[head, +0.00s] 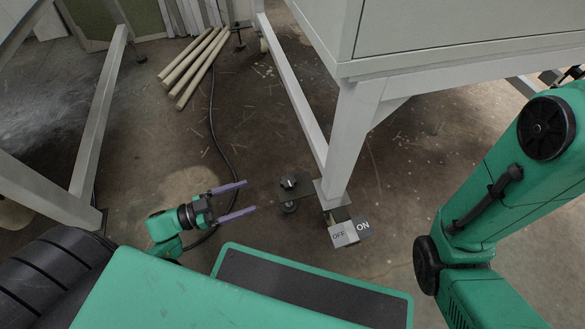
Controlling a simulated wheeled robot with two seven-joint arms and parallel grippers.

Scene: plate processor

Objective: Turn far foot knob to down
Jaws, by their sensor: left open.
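A foot with a dark round knob (288,183) stands on the floor beside the bottom of the machine's grey leg (345,140), on a small bracket plate. A second, smaller foot (239,38) shows farther back, near the far end of the frame's lower rail; its knob is too small to make out. My left gripper (246,199) is low over the floor, left of the nearer knob. Its two purple fingers are apart, empty, and point right towards that knob, with a gap between them and it. My right gripper is out of view.
An OFF/ON block (348,233) sits at the leg's bottom. A dark cable (213,125) runs along the floor behind my left gripper. Several pale rods (195,65) lie at the back. Another grey frame (98,125) stands left. Floor between the two frames is mostly clear.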

